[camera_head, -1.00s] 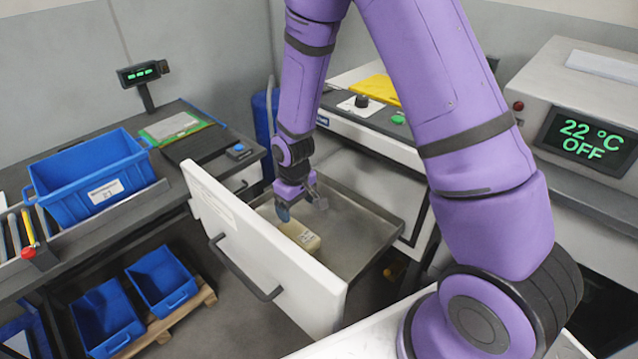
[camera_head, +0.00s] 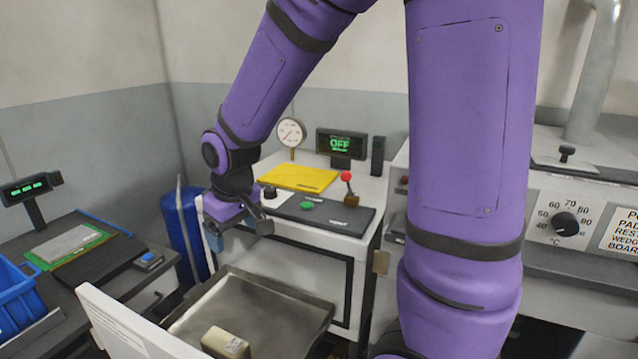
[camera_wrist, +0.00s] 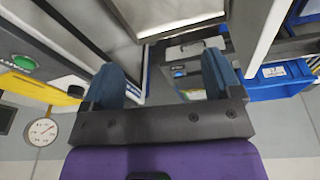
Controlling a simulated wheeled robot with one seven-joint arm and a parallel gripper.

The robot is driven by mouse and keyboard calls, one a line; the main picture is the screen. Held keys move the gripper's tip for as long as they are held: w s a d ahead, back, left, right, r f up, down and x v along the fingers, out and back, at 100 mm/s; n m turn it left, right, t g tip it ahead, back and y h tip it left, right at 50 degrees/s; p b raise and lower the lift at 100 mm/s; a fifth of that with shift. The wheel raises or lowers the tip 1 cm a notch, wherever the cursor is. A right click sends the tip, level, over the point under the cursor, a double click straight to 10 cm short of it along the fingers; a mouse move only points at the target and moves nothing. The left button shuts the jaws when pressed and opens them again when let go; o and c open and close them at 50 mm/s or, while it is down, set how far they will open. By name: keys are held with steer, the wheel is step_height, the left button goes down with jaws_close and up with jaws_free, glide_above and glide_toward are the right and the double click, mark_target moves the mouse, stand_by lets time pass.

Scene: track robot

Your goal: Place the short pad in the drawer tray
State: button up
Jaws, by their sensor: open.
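A cream block with a printed label (camera_head: 226,343), which looks like the short pad, lies in the grey metal drawer tray (camera_head: 262,301), near the inside of the white drawer front (camera_head: 118,322). Its lower part is cut off by the bottom edge of the head view. My gripper (camera_head: 242,238) is open and empty, above the tray's far edge and in front of the white cabinet, well away from the block. In the wrist view both blue-grey fingers of my gripper (camera_wrist: 164,78) stand apart with nothing between them. The block cannot be made out there.
The white cabinet (camera_head: 345,222) carries a yellow folder (camera_head: 300,178), a red-knobbed lever (camera_head: 348,185), a gauge (camera_head: 291,133) and an OFF display (camera_head: 340,143). A blue cylinder (camera_head: 187,235) stands left of it. A blue bin (camera_head: 20,298) sits on the left bench.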

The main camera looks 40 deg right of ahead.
steer(key=s+d+r+m+t, duration=0.1)
steer(key=s+d+r, duration=0.1)
steer(key=s+r, duration=0.5)
steer(key=s+d+r+m+t, duration=0.1)
steer(key=s+d+r, duration=0.1)
steer(key=s+r, duration=0.6)
steer(key=s, duration=0.4)
steer(key=shift+s+d+t, duration=0.25)
steer(key=shift+t, duration=0.15)
